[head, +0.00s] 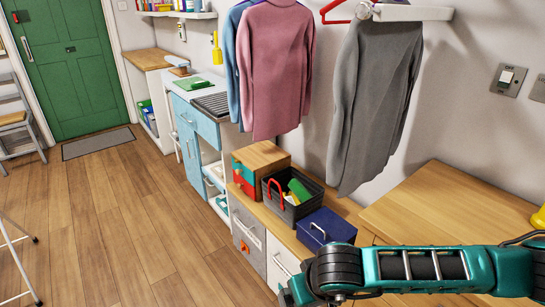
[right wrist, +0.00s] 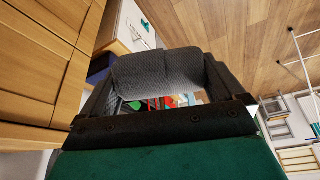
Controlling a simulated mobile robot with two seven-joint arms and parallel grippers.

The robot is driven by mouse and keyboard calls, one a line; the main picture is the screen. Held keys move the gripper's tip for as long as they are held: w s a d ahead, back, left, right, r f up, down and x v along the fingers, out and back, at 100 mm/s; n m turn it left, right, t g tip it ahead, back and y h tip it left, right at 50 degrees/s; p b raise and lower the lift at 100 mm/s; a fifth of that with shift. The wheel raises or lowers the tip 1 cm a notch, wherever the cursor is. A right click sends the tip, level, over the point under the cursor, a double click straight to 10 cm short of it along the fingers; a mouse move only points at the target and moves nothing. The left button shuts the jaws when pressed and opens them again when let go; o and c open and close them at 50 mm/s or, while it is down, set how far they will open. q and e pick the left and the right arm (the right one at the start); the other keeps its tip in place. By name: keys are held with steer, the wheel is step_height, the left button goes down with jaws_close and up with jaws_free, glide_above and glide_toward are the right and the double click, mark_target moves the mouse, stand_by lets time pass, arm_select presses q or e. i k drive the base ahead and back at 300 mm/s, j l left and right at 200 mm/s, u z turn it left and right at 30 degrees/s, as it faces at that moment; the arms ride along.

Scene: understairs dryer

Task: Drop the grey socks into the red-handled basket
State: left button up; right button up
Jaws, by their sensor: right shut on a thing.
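The grey socks (right wrist: 160,70) are a grey knitted bundle held across my right gripper (right wrist: 163,78), between its two dark fingers in the right wrist view. In the head view my right arm comes in along the lower right edge, and I cannot make out the socks there. The red-handled basket (head: 298,212) is dark grey and stands on the wooden bench top, with green and yellow things inside. It is up and left of my right arm in that view. In the right wrist view the socks hide most of what lies behind them. My left gripper is not in view.
A blue lidded box (head: 326,229) stands right of the basket, and a wooden drawer box (head: 262,160) left of it. A grey sweater (head: 375,100) and a pink one (head: 273,70) hang above. A wooden cabinet (head: 445,205) stands at right. The floor (head: 110,220) at left is mostly open.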

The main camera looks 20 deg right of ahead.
mark_target(284, 216)
steer(key=i+j+u, duration=0.45)
steer(key=i, duration=0.3)
steer(key=i+j, duration=0.1)
steer(key=i, duration=0.45)
steer(key=i+j, duration=0.1)
steer(key=i, duration=0.45)
steer(key=i+z, duration=0.2)
steer(key=z, duration=0.15)
steer(key=i+z, duration=0.45)
steer(key=z, duration=0.25)
steer(key=i+l+z, duration=0.1)
steer(key=z, duration=0.35)
steer(key=i+z, duration=0.4)
steer(key=i+j+z, duration=0.1)
steer(key=z, duration=0.35)
